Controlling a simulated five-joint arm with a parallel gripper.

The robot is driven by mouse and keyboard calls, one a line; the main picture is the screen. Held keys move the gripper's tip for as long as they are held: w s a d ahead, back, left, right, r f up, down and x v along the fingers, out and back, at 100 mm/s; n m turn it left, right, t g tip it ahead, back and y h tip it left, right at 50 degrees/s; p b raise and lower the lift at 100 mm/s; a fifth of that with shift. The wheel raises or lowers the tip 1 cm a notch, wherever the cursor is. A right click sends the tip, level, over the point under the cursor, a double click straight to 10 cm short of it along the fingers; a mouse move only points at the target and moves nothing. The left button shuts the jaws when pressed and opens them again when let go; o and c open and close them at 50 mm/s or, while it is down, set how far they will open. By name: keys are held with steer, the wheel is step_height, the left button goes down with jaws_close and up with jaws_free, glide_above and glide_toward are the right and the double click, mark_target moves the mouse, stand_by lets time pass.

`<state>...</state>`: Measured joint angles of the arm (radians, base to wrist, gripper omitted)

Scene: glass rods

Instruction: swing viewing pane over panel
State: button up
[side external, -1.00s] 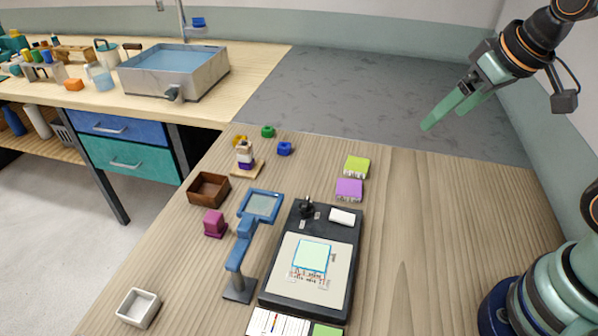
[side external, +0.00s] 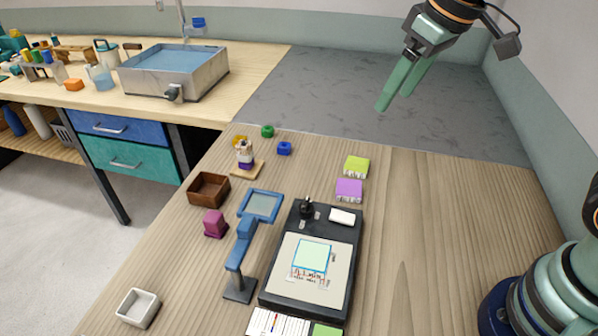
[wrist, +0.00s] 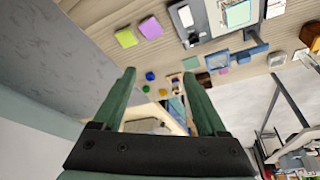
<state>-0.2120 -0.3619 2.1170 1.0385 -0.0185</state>
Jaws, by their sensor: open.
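The viewing pane (side external: 261,205) is a framed, see-through square on a blue arm and stand (side external: 240,260). It sits to the left of the dark panel (side external: 317,225), apart from its pale face. The panel has a light face with a pale green square (side external: 311,257) on it. In the wrist view the pane (wrist: 217,60) shows beside the panel (wrist: 188,20). My gripper (side external: 395,103) is open and empty, high above the far part of the table, well away from the pane. Its two green fingers (wrist: 160,85) are spread in the wrist view.
A brown tray (side external: 209,189), a magenta block (side external: 214,223) and a white dish (side external: 138,308) lie left of the pane. Green (side external: 356,166) and purple (side external: 349,189) blocks lie behind the panel.

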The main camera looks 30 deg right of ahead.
steer(key=w+a+n+g, duration=0.25)
steer(key=w+a, duration=0.25)
steer(key=a, duration=0.7)
steer(key=n+g, duration=0.2)
steer(key=n, duration=0.2)
glide_toward(246, 223)
steer(key=shift+t+h, duration=0.25)
steer(key=shift+h, duration=0.15)
steer(key=f, duration=0.9)
steer(key=shift+s+a, duration=0.15)
steer(key=shift+a, duration=0.2)
jaws_close()
